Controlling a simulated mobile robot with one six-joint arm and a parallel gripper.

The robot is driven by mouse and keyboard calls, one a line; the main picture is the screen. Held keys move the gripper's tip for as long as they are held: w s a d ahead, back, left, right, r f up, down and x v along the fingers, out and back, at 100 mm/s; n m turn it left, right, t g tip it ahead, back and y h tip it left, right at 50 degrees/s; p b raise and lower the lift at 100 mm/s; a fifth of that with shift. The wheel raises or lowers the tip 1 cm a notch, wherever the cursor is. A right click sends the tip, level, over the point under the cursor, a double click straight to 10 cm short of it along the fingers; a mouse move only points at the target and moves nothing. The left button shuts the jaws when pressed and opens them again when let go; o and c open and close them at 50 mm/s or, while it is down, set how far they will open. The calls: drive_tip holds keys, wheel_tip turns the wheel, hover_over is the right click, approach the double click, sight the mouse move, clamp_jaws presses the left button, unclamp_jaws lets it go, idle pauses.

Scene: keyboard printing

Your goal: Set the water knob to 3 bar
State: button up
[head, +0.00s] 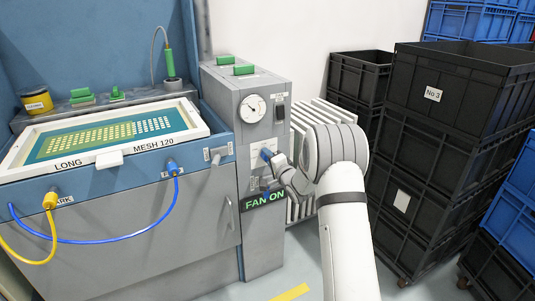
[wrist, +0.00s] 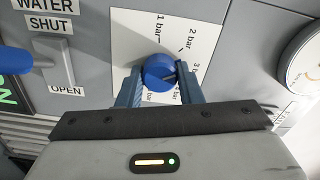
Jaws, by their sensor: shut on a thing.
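The water knob (wrist: 158,70) is a round blue knob on a white dial plate (wrist: 127,40). It also shows in the head view (head: 265,154) on the grey control cabinet. My gripper (wrist: 159,77) is shut on the knob, one finger on each side; it also shows in the head view (head: 270,157). Marks for 1 bar and 2 bar are readable above the knob, and a partly hidden 3 is at its right. Lower marks are partly covered by the fingers. A dark line on the knob face points roughly right; its exact setting is hard to tell.
A WATER lever slot (wrist: 57,62) marked SHUT and OPEN lies left of the dial, with a blue handle (wrist: 14,61). A round gauge (head: 253,108) sits above the knob. Black crates (head: 455,100) stand at right, a screen frame (head: 110,135) at left.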

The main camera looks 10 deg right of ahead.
drive_tip(key=m+p, duration=0.2)
drive_tip(key=m, duration=0.3)
drive_tip(key=shift+m+p, duration=0.3)
drive_tip(key=shift+p, duration=0.05)
idle(0.4)
drive_tip(key=o, duration=1)
drive_tip(key=shift+c, duration=0.2)
drive_tip(key=v, duration=0.7)
drive_tip(key=shift+s+d+p, duration=0.15)
drive_tip(key=shift+s+p, duration=0.2)
drive_tip(key=shift+p, duration=0.1)
